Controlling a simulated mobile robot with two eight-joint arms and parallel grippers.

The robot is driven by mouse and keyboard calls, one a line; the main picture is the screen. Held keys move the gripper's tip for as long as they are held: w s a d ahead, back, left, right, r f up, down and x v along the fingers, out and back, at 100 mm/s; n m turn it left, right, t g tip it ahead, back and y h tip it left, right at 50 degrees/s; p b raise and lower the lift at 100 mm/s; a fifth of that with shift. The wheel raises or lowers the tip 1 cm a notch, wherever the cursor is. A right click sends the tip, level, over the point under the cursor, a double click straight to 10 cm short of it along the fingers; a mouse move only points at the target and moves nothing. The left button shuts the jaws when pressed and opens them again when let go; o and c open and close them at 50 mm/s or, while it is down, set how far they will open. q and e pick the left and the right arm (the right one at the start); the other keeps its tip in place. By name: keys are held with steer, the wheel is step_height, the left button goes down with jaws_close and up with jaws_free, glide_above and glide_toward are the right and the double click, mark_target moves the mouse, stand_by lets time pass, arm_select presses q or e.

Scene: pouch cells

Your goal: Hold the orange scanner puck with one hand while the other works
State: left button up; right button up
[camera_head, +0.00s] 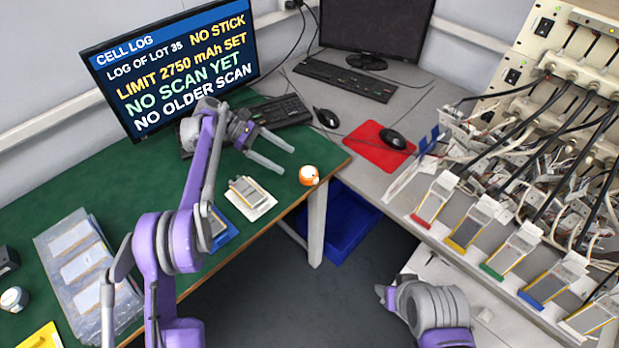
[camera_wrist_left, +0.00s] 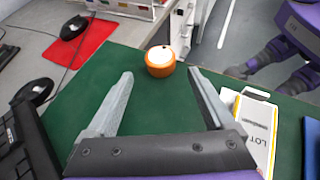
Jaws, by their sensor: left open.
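The orange scanner puck (camera_head: 309,175) with a white top stands on the green table near its right edge. In the left wrist view the puck (camera_wrist_left: 160,61) is ahead of and between my open fingers, a little beyond their tips. My left gripper (camera_head: 288,160) is open and empty above the green table, just left of the puck and apart from it. It also shows in the left wrist view (camera_wrist_left: 160,78). My right arm shows at the lower right of the head view, but its fingers cannot be made out clearly.
A white card with a pouch cell (camera_head: 250,198) lies beside my left gripper, with a blue tray (camera_head: 222,236) nearer. A keyboard (camera_head: 282,111) and monitor (camera_head: 175,65) stand behind. Several coloured cell holders (camera_head: 436,200) line the right bench.

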mark_target(304, 171)
arm_select(q)
steer(key=b+x, duration=0.3)
steer(key=x, duration=0.5)
steer(key=shift+d, duration=0.15)
arm_select(e)
step_height(304, 171, down, 4)
steer(key=shift+s, duration=0.1)
arm_select(q)
steer(key=c, duration=0.8)
steer(key=shift+c, duration=0.2)
arm_select(e)
jaws_close()
stand_by(0.9)
